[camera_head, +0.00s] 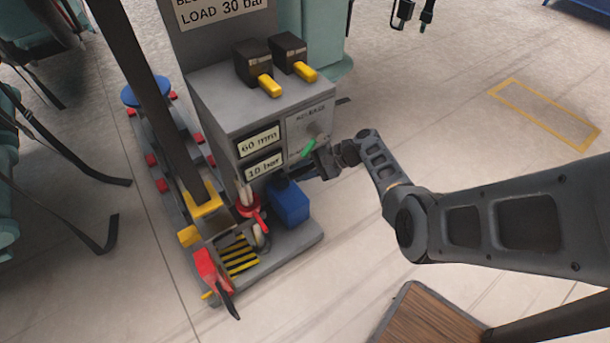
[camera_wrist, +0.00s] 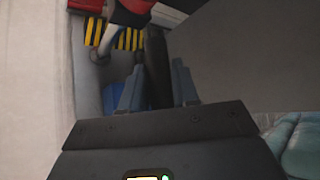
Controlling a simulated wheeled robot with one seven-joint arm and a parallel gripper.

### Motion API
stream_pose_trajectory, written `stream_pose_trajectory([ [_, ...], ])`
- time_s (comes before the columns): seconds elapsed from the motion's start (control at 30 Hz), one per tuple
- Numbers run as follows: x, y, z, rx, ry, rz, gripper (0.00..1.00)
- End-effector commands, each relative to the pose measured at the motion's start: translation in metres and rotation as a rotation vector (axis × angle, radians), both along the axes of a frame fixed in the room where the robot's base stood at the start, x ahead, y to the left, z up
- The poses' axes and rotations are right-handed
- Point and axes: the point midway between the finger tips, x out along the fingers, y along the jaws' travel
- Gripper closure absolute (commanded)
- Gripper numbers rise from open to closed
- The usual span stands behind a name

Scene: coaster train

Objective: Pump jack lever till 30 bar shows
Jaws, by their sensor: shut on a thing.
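The grey control stand (camera_head: 215,95) carries two readouts. The upper readout (camera_head: 259,141) shows 60 mm and the lower readout (camera_head: 264,166) shows 10 bar. My gripper (camera_head: 322,162) is at the stand's right side, above and right of the blue box (camera_head: 290,203). In the wrist view my gripper (camera_wrist: 158,85) has a dark bar, the jack lever (camera_wrist: 157,58), between its fingers and is shut on it. The lever runs toward the red and white pump parts; in the head view it is mostly hidden. A red pump part (camera_head: 249,207) shows low on the stand.
A green handle (camera_head: 308,148) is on the stand's front panel, close to my gripper. A sign (camera_head: 222,10) above reads "LOAD 30 bar". Two black boxes with yellow levers (camera_head: 270,85) sit on top. Open floor lies to the right.

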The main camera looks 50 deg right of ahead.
Motion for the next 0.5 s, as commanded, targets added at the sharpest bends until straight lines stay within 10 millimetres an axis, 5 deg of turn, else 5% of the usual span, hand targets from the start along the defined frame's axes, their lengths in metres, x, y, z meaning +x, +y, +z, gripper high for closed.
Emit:
stream_pose_trajectory([
  [0.47, 0.0063, -0.0026, 0.0044, -0.007, -0.007, -0.002, 1.0],
  [0.5, 0.0063, -0.0026, 0.0044, -0.007, -0.007, -0.002, 0.69],
])
